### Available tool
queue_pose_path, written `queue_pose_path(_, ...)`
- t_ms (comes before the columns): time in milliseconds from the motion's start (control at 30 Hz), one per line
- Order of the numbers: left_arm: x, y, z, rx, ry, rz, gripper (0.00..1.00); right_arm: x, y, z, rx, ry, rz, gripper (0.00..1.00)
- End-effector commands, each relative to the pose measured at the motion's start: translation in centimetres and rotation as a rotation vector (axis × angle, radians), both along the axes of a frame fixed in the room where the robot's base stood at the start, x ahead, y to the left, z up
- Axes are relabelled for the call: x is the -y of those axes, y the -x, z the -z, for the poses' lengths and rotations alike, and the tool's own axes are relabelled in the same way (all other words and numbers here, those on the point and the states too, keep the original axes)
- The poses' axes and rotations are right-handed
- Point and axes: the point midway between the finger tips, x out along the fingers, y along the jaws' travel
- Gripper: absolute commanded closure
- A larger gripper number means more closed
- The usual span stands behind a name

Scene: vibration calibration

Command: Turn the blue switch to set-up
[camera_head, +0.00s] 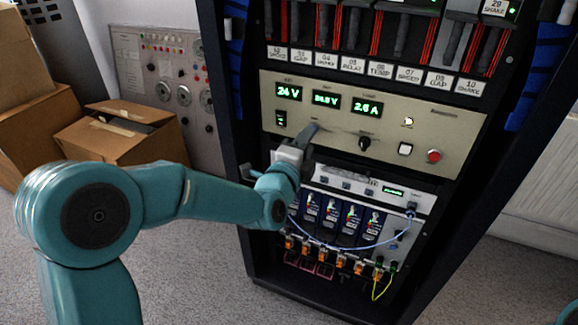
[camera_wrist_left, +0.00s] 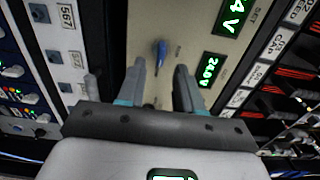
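The blue switch (camera_wrist_left: 160,50) is a small knob on a beige panel (camera_wrist_left: 195,22) in the left wrist view. It lies just beyond and between the fingertips of my left gripper (camera_wrist_left: 160,68), which is open, with a gap between its two fingers and nothing visibly held. In the head view my left gripper (camera_head: 311,131) is in front of the left part of the beige panel (camera_head: 455,125) and hides the blue switch. Whether a finger touches the switch cannot be told. The set-up mark cannot be read. My right gripper is in neither view.
The beige panel also bears green displays (camera_head: 327,101), a black knob (camera_head: 365,143), a white button (camera_head: 405,149) and a red button (camera_head: 433,156). Below is a unit with a blue cable (camera_head: 340,246). Cardboard boxes (camera_head: 125,140) stand on the floor at left.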

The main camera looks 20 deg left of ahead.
Motion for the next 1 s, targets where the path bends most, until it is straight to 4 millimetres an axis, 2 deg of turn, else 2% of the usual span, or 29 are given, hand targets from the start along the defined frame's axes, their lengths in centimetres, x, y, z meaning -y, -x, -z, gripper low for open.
queue_pose_path(33, 0.0, 1.5, -0.2, 0.0, 0.0, 0.001, 0.65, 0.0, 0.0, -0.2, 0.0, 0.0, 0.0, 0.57)
queue_pose_path(200, -0.2, 6.1, -0.1, -0.001, 0.0, 0.001, 0.65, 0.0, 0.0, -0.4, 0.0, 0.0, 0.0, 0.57)
queue_pose_path(433, -0.4, 10.9, -0.1, 0.002, 0.0, 0.0, 0.65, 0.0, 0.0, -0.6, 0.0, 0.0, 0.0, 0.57)
queue_pose_path(633, -0.4, 12.6, -0.1, 0.002, 0.0, 0.0, 0.65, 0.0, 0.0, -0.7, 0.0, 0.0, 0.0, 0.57)
queue_pose_path(1000, -0.4, 12.7, 0.0, 0.001, -0.001, 0.0, 0.65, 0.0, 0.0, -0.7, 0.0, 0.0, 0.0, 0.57)
